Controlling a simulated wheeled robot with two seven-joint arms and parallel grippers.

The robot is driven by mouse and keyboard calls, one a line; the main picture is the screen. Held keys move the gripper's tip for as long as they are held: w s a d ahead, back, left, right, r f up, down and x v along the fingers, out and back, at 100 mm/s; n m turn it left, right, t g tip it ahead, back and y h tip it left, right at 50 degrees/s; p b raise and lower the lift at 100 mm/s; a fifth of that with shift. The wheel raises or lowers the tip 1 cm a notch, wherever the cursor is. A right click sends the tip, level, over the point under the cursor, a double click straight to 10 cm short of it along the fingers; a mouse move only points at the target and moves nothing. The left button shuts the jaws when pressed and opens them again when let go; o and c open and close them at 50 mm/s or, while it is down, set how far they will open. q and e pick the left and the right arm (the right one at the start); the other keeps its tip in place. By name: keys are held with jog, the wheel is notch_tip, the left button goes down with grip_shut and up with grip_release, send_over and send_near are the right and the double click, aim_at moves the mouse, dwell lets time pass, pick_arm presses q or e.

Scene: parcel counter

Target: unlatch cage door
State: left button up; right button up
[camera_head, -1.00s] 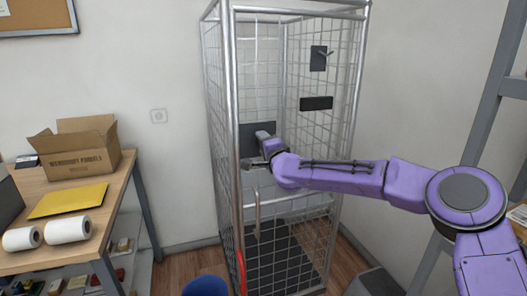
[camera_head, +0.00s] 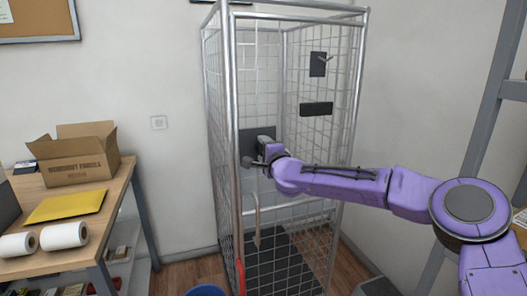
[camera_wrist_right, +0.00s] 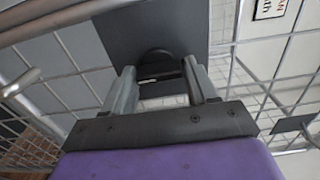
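The wire-mesh cage (camera_head: 233,100) stands upright in the middle of the head view, and its door appears closed. A dark square latch plate (camera_head: 250,133) sits at mid-height on its front, with a vertical bar handle (camera_head: 257,222) lower down. My right gripper (camera_head: 260,160) is in front of the plate and partly covers it. In the right wrist view, the right gripper's two fingers (camera_wrist_right: 160,86) are apart. A dark rounded latch part (camera_wrist_right: 157,58) on the plate (camera_wrist_right: 185,22) shows between and just beyond them; contact cannot be told. My left gripper is not in view.
A wooden table (camera_head: 118,190) at the left holds an open cardboard box (camera_head: 72,170), a yellow envelope (camera_head: 66,206) and white rolls (camera_head: 64,236). A blue bin (camera_head: 205,291) stands on the floor in front of the cage. A grey rack frame (camera_head: 487,115) rises at the right.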

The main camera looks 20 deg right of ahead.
jog(key=shift+o, duration=1.1)
jog(key=s+b, duration=0.2)
jog(key=s, duration=0.8)
jog(key=shift+s+d+b, duration=0.25)
jog(key=shift+s+b, duration=0.05)
jog(key=shift+b, duration=0.1)
